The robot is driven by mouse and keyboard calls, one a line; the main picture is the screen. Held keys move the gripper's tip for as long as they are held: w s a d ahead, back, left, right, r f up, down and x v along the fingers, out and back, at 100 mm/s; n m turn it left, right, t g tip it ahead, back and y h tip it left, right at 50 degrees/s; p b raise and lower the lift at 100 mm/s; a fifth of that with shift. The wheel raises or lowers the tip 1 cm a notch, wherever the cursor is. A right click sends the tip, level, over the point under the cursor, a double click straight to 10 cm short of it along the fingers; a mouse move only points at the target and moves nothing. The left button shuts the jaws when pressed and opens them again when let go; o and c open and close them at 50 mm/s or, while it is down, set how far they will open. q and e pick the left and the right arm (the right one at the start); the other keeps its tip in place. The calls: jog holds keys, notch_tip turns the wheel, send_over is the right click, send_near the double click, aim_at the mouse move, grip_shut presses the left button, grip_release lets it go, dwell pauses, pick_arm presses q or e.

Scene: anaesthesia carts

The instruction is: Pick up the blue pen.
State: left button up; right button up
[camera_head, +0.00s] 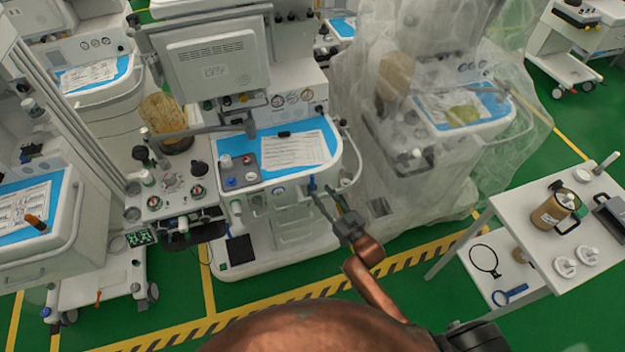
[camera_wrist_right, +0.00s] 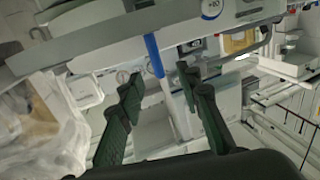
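A blue pen (camera_head: 312,184) shows at the front edge of the middle cart's blue worktop (camera_head: 310,140), to the right of centre. In the wrist view the pen (camera_wrist_right: 154,55) is a slim blue stick against the pale edge of the cart, slightly tilted. My right gripper (camera_head: 328,204) is just below and to the right of the pen in the head view. In the wrist view its dark green fingers (camera_wrist_right: 160,75) are spread apart and empty. The pen's end lies between the fingertips in the picture; I see no contact. My left gripper is not in view.
A cart under clear plastic sheeting (camera_head: 440,150) stands close on the right. A small black pad (camera_head: 240,248) is on the middle cart's base. Yellow-black tape crosses the green floor.

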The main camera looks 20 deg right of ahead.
aim_at(313, 179)
jog(key=x, duration=0.2)
jog(key=r+x, duration=0.1)
jog(key=x, duration=0.5)
jog(key=shift+w+d+r, duration=0.15)
jog(key=shift+w, duration=0.05)
jog(key=shift+c, duration=0.7)
grip_shut()
